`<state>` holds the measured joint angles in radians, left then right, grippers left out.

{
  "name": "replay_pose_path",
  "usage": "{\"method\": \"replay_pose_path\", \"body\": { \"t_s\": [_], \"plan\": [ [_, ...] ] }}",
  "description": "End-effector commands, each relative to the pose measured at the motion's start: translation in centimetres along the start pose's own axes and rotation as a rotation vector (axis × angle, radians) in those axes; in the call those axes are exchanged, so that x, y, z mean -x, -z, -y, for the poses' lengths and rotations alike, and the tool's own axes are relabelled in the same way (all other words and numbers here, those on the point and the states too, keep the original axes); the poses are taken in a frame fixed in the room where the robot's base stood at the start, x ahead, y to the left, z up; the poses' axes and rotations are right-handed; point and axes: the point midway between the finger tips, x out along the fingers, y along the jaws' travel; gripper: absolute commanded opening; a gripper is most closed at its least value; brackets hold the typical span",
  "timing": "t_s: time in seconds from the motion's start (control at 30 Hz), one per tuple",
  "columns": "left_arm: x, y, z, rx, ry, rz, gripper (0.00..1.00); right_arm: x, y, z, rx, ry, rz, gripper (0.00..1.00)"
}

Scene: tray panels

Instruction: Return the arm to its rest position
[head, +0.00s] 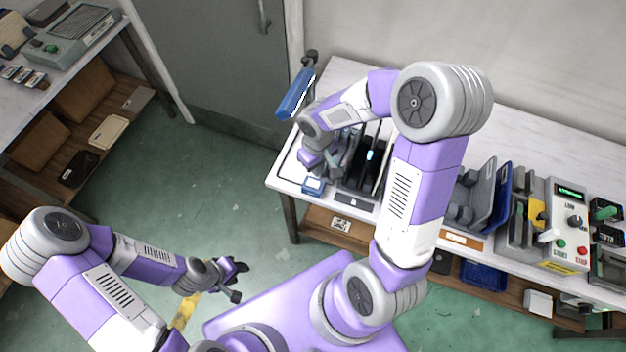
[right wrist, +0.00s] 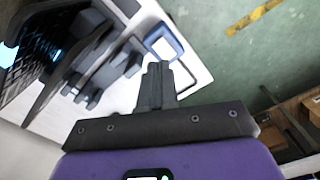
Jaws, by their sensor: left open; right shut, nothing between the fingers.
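My right arm reaches over the left end of the white table (head: 285,172). My right gripper (head: 322,168) hangs there beside a dark rack, partly hidden by its own wrist. In the right wrist view the right gripper's fingers (right wrist: 155,82) are together with nothing between them, above the table's edge. My left gripper (head: 238,282) is open and empty over the green floor, left of my purple base.
A small blue-rimmed tray (head: 313,186) lies near the table's front left corner, close to my right gripper. A blue panel (head: 295,93) stands behind. Grey and blue panels (head: 490,190) and a control box (head: 566,225) are further right. Open floor (head: 190,180) lies left.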

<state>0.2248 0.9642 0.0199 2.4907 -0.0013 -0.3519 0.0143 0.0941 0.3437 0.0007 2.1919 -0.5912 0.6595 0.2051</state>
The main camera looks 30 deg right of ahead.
Motion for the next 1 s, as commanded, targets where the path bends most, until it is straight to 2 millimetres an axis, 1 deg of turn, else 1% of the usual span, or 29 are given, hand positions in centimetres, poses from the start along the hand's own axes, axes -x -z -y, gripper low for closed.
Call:
{"method": "replay_pose_path", "body": {
  "t_s": [0.37,0.47,0.57,0.67,0.7,0.8,0.9,1.0],
  "plan": [
    [-0.1,0.0,0.0,0.0,0.0,0.0,0.43,-0.1,0.0,0.0,0.0,0.0,0.0,0.0],
    [-0.1,0.0,0.0,0.0,0.0,0.0,0.43,-0.8,-0.1,0.5,-0.002,0.018,0.003,0.0],
    [-0.1,0.0,0.1,0.0,0.0,0.0,0.43,-3.3,-0.5,2.6,-0.013,0.089,0.006,0.0],
    [-0.2,0.0,0.1,0.0,0.0,0.0,0.43,-7.2,-1.3,6.1,-0.056,0.202,0.003,0.0],
    [-0.3,0.0,0.1,0.0,0.0,0.0,0.43,-8.9,-1.9,7.6,-0.083,0.248,0.001,0.0],
    [-0.4,0.0,0.1,0.0,0.0,0.0,0.43,-12.7,-3.5,10.8,-0.174,0.335,-0.006,0.0],
    [-0.4,0.0,0.2,0.0,0.0,0.0,0.43,-15.5,-5.2,13.0,-0.268,0.374,-0.014,0.0],
    [-0.5,0.0,0.2,0.0,0.0,0.0,0.43,-17.5,-6.8,14.1,-0.343,0.38,-0.021,0.0]
  ]
}}
